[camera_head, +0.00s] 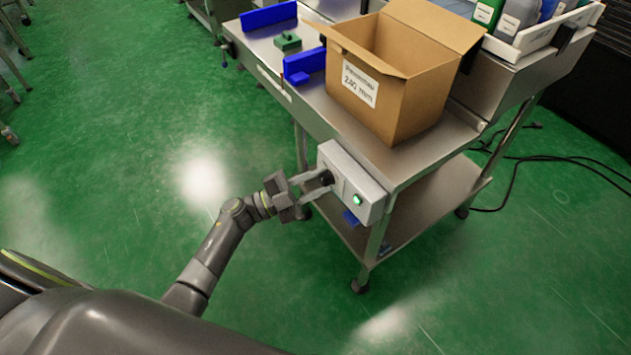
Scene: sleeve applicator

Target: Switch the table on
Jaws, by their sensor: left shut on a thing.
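The steel table (405,165) stands right of centre in the head view. A pale grey control box (345,183) is fixed to its near side. The box has a black knob (327,177) on its left part and a green button (358,199), which looks lit, on its right part. My left gripper (318,186) is at the box, with its fingers around the black knob, shut on it. The fingers partly cover the knob, so its exact angle is hard to tell. My right gripper is not in view.
An open cardboard box (400,95) stands on the table. Blue guides (305,65) and a small green block (287,41) are at the table's left end. Bottles stand in a rack (545,32) at the back right. Black cables (530,160) lie on the green floor. The floor left of the table is clear.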

